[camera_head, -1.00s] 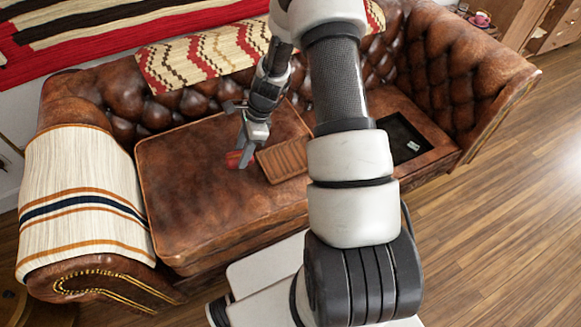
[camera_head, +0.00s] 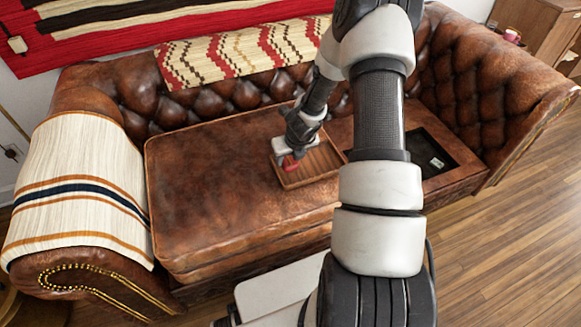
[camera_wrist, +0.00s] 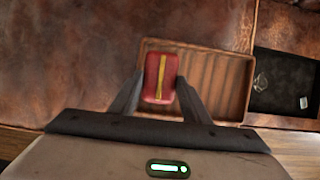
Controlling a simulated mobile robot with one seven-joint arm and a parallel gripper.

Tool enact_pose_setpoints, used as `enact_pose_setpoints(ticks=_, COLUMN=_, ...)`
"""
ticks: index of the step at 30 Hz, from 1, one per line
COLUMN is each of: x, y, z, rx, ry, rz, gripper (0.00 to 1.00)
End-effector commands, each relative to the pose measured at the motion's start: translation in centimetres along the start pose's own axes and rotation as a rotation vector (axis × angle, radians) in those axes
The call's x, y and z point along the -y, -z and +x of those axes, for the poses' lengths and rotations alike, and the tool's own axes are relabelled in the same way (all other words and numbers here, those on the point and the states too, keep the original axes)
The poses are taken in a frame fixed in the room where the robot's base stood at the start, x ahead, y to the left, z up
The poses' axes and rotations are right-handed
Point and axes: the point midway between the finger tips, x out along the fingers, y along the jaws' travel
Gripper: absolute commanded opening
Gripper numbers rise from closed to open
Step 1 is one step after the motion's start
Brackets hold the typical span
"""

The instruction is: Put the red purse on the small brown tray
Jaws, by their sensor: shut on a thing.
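The red purse (camera_wrist: 160,79) has a yellow stripe and is held between the two fingers of my gripper (camera_wrist: 157,92) in the wrist view. In the head view the purse (camera_head: 291,163) shows as a small red shape below my gripper (camera_head: 291,157). The small brown tray (camera_head: 327,157) is ribbed and lies on the leather sofa seat. The purse is over the left part of the tray, which also shows in the wrist view (camera_wrist: 225,85). I cannot tell whether the purse touches the tray's floor. My arm hides part of the sofa right of the tray.
A black tray (camera_head: 437,148) with a small white item lies on the sofa to the right of the brown tray. The sofa seat (camera_head: 215,190) left of the brown tray is clear. A striped blanket (camera_head: 75,190) covers the left armrest, and a patterned throw (camera_head: 235,55) lies along the backrest.

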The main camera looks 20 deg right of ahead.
Motion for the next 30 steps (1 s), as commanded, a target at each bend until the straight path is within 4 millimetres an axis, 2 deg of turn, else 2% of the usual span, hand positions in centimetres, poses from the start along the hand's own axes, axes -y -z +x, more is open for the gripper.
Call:
enact_pose_setpoints(ticks=7, x=0.0, y=1.4, z=3.1, rx=-0.002, ry=-0.002, rz=0.000, gripper=0.19)
enact_pose_setpoints(ticks=19, x=0.0, y=1.5, z=3.7, rx=0.000, ry=-0.001, rz=-0.002, gripper=0.19)
enact_pose_setpoints(ticks=20, x=0.0, y=1.5, z=3.6, rx=0.000, ry=-0.001, rz=-0.002, gripper=0.46)
enact_pose_setpoints(ticks=22, x=0.0, y=1.5, z=3.5, rx=0.000, ry=-0.001, rz=-0.002, gripper=0.58)
enact_pose_setpoints(ticks=23, x=-0.1, y=1.5, z=3.5, rx=0.000, ry=-0.001, rz=-0.002, gripper=0.61)
enact_pose_setpoints(ticks=30, x=0.0, y=1.5, z=3.5, rx=0.000, ry=-0.001, rz=-0.003, gripper=0.61)
